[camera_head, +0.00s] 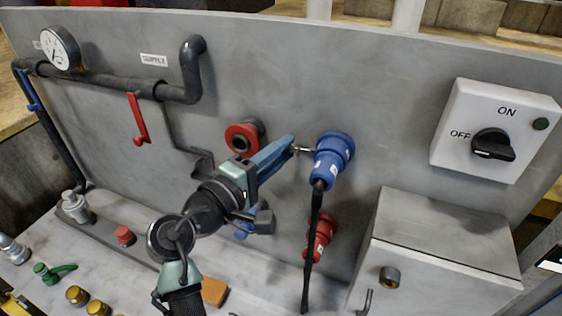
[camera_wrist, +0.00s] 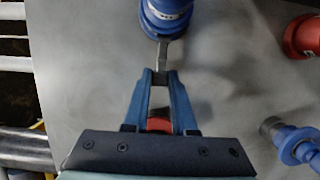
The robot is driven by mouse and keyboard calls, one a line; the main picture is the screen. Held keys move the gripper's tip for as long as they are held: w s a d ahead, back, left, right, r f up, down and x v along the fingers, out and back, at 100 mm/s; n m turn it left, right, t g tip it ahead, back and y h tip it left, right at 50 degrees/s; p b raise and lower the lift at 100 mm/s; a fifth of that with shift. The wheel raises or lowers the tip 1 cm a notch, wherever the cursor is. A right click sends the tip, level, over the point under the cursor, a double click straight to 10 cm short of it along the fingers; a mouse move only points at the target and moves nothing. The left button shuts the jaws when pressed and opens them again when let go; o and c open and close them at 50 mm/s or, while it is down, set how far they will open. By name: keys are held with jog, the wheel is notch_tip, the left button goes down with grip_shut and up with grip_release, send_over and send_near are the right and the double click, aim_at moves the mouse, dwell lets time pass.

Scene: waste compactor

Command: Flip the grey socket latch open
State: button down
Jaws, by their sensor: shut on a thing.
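A blue socket (camera_head: 333,158) is mounted on the grey panel right of my gripper, with a black cable hanging below it. It also shows at the top of the wrist view (camera_wrist: 166,18). The small grey latch (camera_head: 302,149) sticks out from its left side. In the wrist view the latch (camera_wrist: 162,52) runs from the blue housing down to my fingertips. My gripper (camera_head: 291,143) has its blue fingers closed on the latch's outer end. The fingertips hide that end in part.
A red round socket (camera_head: 240,138) is behind my gripper to the left, and a red plug (camera_head: 319,240) is below the blue socket. A grey box (camera_head: 440,245) and a white ON/OFF switch (camera_head: 493,137) are at right. The panel between blue socket and switch is clear.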

jog(key=shift+w+m+g+h+b, duration=0.35)
jog(key=shift+m+g+h+b, duration=0.35)
jog(key=shift+h, duration=0.2)
jog(key=c, duration=0.7)
grip_release()
jog(key=shift+b+v, duration=1.85)
jog(key=shift+v, duration=4.65)
jog(key=shift+w, duration=0.1)
